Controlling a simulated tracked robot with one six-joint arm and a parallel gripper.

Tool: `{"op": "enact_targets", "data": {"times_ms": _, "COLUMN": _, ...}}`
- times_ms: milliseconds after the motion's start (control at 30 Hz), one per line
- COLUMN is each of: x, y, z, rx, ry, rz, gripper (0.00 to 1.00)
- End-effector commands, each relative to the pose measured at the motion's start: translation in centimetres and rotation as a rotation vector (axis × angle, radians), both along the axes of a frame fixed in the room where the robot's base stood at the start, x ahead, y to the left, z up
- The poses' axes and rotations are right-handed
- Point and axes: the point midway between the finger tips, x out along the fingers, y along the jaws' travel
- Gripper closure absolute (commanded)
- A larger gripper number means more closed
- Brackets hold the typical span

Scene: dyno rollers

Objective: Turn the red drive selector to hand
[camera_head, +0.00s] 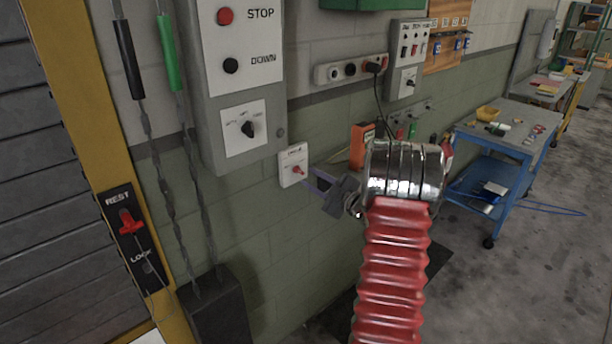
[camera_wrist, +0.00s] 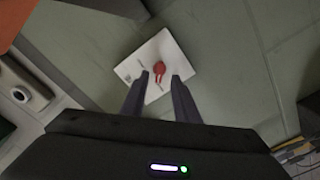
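The red drive selector (camera_head: 298,170) is a small red knob on a white wall plate (camera_head: 288,178), below and right of the grey control box. In the wrist view the red knob (camera_wrist: 159,70) sits on the tilted white plate (camera_wrist: 168,49), just beyond and between my fingertips. My gripper (camera_head: 312,179) reaches toward the plate from the right, with its fingers near the knob. The wrist view shows my gripper (camera_wrist: 158,80) open, its two dark fingers apart on either side of the knob. Contact with the knob cannot be told. The plate's lettering is too small to read.
The grey control box (camera_head: 205,110) with STOP and DOWN buttons and a black rotary switch is close at the upper left. An orange device (camera_head: 361,146) is on the wall at right. A REST/LOCK panel (camera_head: 130,222) and hanging cables are at left. A blue cart (camera_head: 505,140) stands farther right.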

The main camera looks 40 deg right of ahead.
Motion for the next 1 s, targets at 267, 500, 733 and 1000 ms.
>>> {"op": "enact_targets", "data": {"times_ms": 267, "x": 3.4, "y": 0.1, "z": 0.0, "rx": 0.001, "ry": 0.000, "rz": 0.000, "gripper": 0.72}}
{"op": "enact_targets", "data": {"times_ms": 500, "x": 4.0, "y": 0.1, "z": 0.0, "rx": 0.001, "ry": -0.001, "rz": -0.001, "gripper": 0.72}}
{"op": "enact_targets", "data": {"times_ms": 733, "x": 4.0, "y": 0.1, "z": 0.0, "rx": 0.001, "ry": -0.001, "rz": -0.001, "gripper": 0.78}}
{"op": "enact_targets", "data": {"times_ms": 1000, "x": 3.9, "y": 0.1, "z": 0.0, "rx": 0.001, "ry": 0.000, "rz": -0.001, "gripper": 0.96}}
